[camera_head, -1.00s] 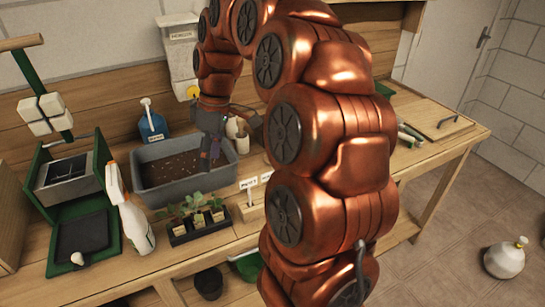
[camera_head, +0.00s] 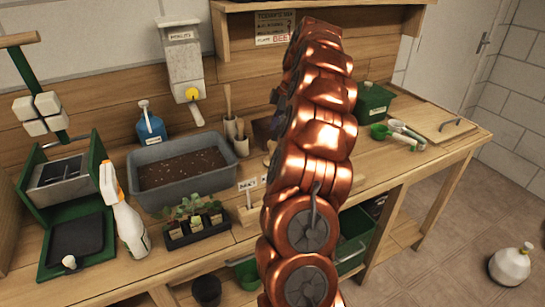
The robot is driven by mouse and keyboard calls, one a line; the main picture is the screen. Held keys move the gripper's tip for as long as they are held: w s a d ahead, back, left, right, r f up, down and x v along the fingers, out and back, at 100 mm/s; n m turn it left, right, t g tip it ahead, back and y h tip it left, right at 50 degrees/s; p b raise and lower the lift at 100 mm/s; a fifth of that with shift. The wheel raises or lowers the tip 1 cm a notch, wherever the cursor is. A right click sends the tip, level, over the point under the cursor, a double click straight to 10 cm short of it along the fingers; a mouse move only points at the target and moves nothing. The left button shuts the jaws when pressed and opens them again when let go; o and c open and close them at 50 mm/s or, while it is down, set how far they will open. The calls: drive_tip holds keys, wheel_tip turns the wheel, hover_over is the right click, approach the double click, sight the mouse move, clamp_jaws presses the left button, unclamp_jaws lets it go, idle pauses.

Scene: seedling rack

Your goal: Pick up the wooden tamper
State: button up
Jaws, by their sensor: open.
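I cannot clearly make out the wooden tamper. A small tan wooden piece (camera_head: 269,150) shows beside my copper arm, right of the soil tray, and may be part of it; the arm hides the rest. My gripper (camera_head: 264,129) is mostly hidden behind the arm. Only a dark part of it shows at the arm's left edge, over the back of the bench. It is open, and I see nothing held in it.
The grey soil tray (camera_head: 134,178) stands left of the arm, with tool holders (camera_head: 236,130) at its back right corner. A green box (camera_head: 372,103) and scoops (camera_head: 398,132) lie to the right.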

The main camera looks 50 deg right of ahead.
sight(271, 150)
drive_tip(key=shift+x, duration=1)
drive_tip(key=shift+s+a+f+p, duration=0.15)
drive_tip(key=shift+a+f+p, duration=0.2)
drive_tip(key=shift+f, duration=0.25)
drive_tip(key=shift+p+x, duration=0.4)
drive_tip(key=shift+x, duration=1.55)
drive_tip(key=shift+s, duration=0.15)
drive_tip(key=shift+c, duration=0.2)
clamp_jaws()
